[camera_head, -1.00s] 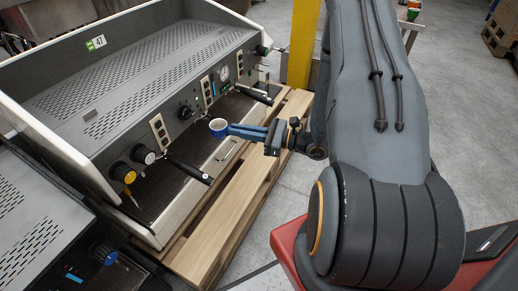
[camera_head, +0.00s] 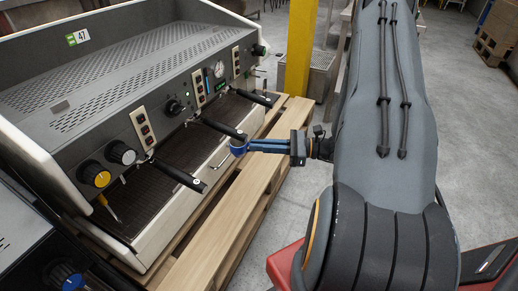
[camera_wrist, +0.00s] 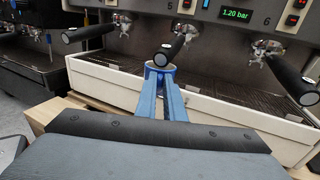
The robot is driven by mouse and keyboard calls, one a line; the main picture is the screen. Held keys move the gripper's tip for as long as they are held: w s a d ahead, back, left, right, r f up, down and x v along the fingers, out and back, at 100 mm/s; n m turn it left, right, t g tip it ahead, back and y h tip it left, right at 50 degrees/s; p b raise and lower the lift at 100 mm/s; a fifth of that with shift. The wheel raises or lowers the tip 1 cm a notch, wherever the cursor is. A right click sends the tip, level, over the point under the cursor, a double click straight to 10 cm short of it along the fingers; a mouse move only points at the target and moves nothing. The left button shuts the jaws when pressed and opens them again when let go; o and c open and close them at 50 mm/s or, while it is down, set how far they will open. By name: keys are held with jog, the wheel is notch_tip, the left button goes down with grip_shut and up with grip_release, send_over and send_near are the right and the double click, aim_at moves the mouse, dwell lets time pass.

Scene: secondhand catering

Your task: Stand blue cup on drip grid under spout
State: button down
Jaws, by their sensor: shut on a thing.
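The blue cup (camera_head: 238,149) is held upright at the tips of my gripper (camera_head: 248,146), just in front of the espresso machine (camera_head: 125,85). In the wrist view, the cup (camera_wrist: 157,70) sits between my two blue fingers (camera_wrist: 161,84), partly covered by the round black end of a portafilter handle. Whether handle and cup touch, I cannot tell. The dark drip grid (camera_head: 160,165) lies behind the machine's white front edge. The cup is outside that edge, not over the grid. The spouts are under the group heads and hard to make out.
Black portafilter handles stick out toward me: left (camera_head: 180,177), middle (camera_head: 220,128) and right (camera_head: 254,97). A wooden pallet (camera_head: 215,231) lies under the machine. A yellow post (camera_head: 297,50) stands behind. Another machine (camera_head: 28,240) is at the lower left.

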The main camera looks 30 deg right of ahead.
jog(key=shift+w+a+f+b, duration=0.4)
jog(key=shift+w+a+b, duration=1.05)
jog(key=shift+w, duration=0.8)
jog(key=shift+w+a+f+b, duration=0.4)
jog(key=shift+w+a+b, duration=0.7)
jog(key=shift+w+a, duration=0.95)
jog(key=shift+w+a+f+b, duration=0.4)
jog(key=shift+w+a+b, duration=0.95)
jog(key=shift+w, duration=1.1)
jog(key=shift+w+a, duration=1.05)
jog(key=shift+w, duration=0.3)
jog(key=shift+f, duration=0.2)
jog(key=c, duration=1.8)
grip_release()
jog(key=shift+d, duration=0.1)
